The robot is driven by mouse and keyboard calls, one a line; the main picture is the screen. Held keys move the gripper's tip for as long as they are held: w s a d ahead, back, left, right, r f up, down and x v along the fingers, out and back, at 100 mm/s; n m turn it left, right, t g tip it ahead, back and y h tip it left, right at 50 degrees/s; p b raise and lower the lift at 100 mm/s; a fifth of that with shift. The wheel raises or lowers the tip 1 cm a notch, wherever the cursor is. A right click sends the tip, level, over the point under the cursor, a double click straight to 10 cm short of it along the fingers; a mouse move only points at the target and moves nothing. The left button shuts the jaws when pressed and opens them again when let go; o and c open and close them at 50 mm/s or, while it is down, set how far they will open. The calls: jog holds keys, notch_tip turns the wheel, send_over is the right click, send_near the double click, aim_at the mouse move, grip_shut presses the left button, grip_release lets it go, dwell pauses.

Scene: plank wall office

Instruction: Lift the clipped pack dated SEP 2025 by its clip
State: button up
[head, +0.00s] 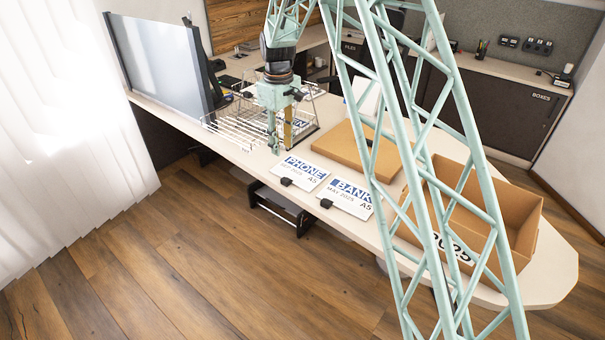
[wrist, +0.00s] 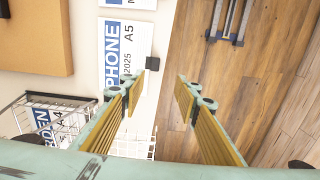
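A white pack headed PHONE (head: 305,172) lies on the desk, with a black clip (head: 286,182) at its front edge; its month is too small to read surely. It also shows in the wrist view (wrist: 132,42), its clip (wrist: 152,63) ahead of my fingertips. A pack headed BANK, marked MAY 2025 (head: 350,194), lies to its right with its own black clip (head: 326,203). A pack ending in "EN" (head: 298,124) is in the wire basket; its date is hidden. My gripper (head: 280,140) points down beside the basket. Its fingers (wrist: 159,90) are apart and empty.
The wire basket (head: 228,132) stands left of the packs. A flat brown box (head: 345,152) lies behind them. An open cardboard box (head: 518,208) labelled 2025 stands at the right end. The floor is clear in front.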

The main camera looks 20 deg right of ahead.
jog(key=shift+w+d+f, duration=0.15)
jog(key=shift+w+f, duration=0.2)
jog(key=shift+f, duration=0.3)
jog(key=shift+w+d+f, duration=0.1)
jog(key=shift+w+f, duration=0.25)
jog(key=shift+f, duration=0.3)
jog(key=shift+f, duration=0.15)
jog(key=b, duration=0.2)
send_over(285, 179)
jog(key=shift+a+f, duration=0.1)
jog(key=shift+f, duration=4.05)
jog(key=shift+f, duration=0.15)
jog(key=shift+s+f+b, duration=0.15)
jog(key=shift+f+b, duration=0.55)
jog(key=shift+f, duration=1.8)
grip_shut()
